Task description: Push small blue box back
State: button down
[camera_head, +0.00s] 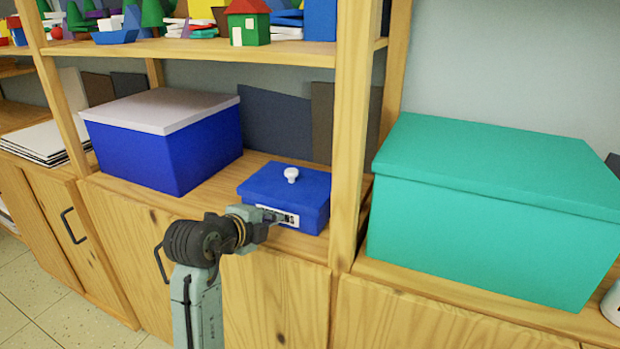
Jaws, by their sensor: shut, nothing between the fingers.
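The small blue box (286,196) sits on the wooden cabinet top, with a blue lid, a white knob on top and a white label on its front. My gripper (284,218) is shut and empty, in front of the label at the box's front face. The fingertips look very close to or against the front; I cannot tell whether they touch. The gripper hides part of the label and the lower left of the front.
A larger blue box with a whitish lid (165,112) stands to the left. A wooden shelf post (350,150) rises close on the right, with a big teal box (480,205) beyond it. A shelf (200,48) with painted toys hangs above. Dark panels (275,122) lean behind.

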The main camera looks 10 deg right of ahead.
aim_at(281, 191)
jog(key=shift+w+d, duration=1.65)
jog(key=shift+w, duration=0.6)
jog(key=shift+w+d, duration=1.6)
jog(key=shift+w, duration=0.65)
jog(key=shift+w+d, duration=1.65)
jog(key=shift+w, duration=0.6)
jog(key=shift+s, duration=0.15)
jog(key=shift+s+a+b, duration=0.4)
jog(key=shift+s+a, duration=0.5)
jog(key=shift+s, duration=0.2)
jog(key=shift+s+a+r+p, duration=0.2)
jog(key=shift+s+r+p, duration=0.15)
jog(key=shift+r, duration=0.4)
jog(key=shift+s+a+r+p, duration=0.2)
jog(key=shift+r+p, duration=0.25)
jog(key=shift+r, duration=0.35)
jog(key=shift+s+a+r+p, duration=0.2)
jog(key=shift+s+r+p, duration=0.15)
jog(key=shift+r, duration=0.4)
jog(key=shift+s+a+f+b, duration=0.1)
jog(key=shift+s+a+b, duration=0.25)
jog(key=shift+s+a, duration=0.75)
jog(key=shift+s+a+b, duration=0.3)
jog(key=shift+s+a, duration=0.5)
jog(key=shift+s, duration=0.55)
jog(key=s+a+b, duration=0.2)
jog(key=s+a, duration=0.6)
jog(key=s, duration=0.3)
jog(key=shift+s+a, duration=0.15)
jog(key=shift+s, duration=0.2)
